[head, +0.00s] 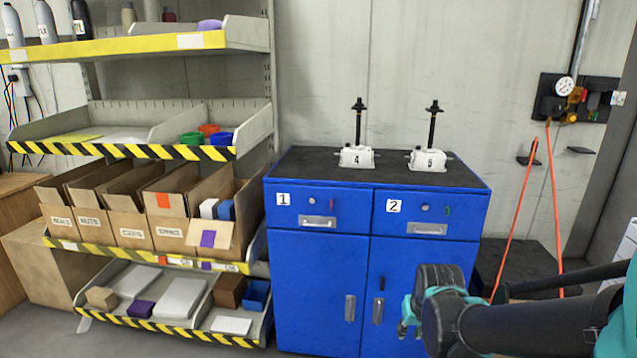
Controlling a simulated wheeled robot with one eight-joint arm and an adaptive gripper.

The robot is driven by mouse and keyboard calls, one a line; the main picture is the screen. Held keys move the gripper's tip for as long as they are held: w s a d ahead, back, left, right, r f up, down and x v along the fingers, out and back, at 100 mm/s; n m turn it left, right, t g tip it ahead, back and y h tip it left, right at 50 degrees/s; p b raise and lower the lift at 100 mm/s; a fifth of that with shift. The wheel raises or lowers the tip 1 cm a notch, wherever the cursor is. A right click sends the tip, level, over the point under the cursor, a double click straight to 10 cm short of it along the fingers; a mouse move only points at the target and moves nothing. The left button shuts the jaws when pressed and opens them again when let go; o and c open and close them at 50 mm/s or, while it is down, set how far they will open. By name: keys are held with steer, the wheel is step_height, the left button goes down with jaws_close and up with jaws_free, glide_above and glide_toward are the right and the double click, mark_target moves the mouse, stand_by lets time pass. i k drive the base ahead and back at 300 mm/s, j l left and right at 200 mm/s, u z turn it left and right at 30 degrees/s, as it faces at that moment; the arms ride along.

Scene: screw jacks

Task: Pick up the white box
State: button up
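A small white box (209,208) stands upright beside a blue box (226,210) in the rightmost cardboard bin (247,205) on the shelf rack. Other flat white pieces lie on the bottom shelf: one (181,298) in the middle, one (137,281) further left and one (231,325) at the front right. I cannot tell which of these the task means. My gripper (404,318), teal and black, hangs in front of the blue cabinet, to the right of the rack and well apart from every white piece. Its fingers are small and partly hidden, and I see nothing held.
The blue cabinet (318,290) stands right of the rack and bears two white screw jacks (357,156) (428,160). The rack's striped shelf edges (125,150) jut forward. An orange hose (556,215) hangs at right. Some floor shows at lower left.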

mark_target(208, 209)
steer(key=j+u, duration=0.4)
steer(key=j, duration=0.15)
steer(key=i+j+u, duration=0.2)
steer(key=j+u, duration=0.2)
steer(key=j, duration=0.15)
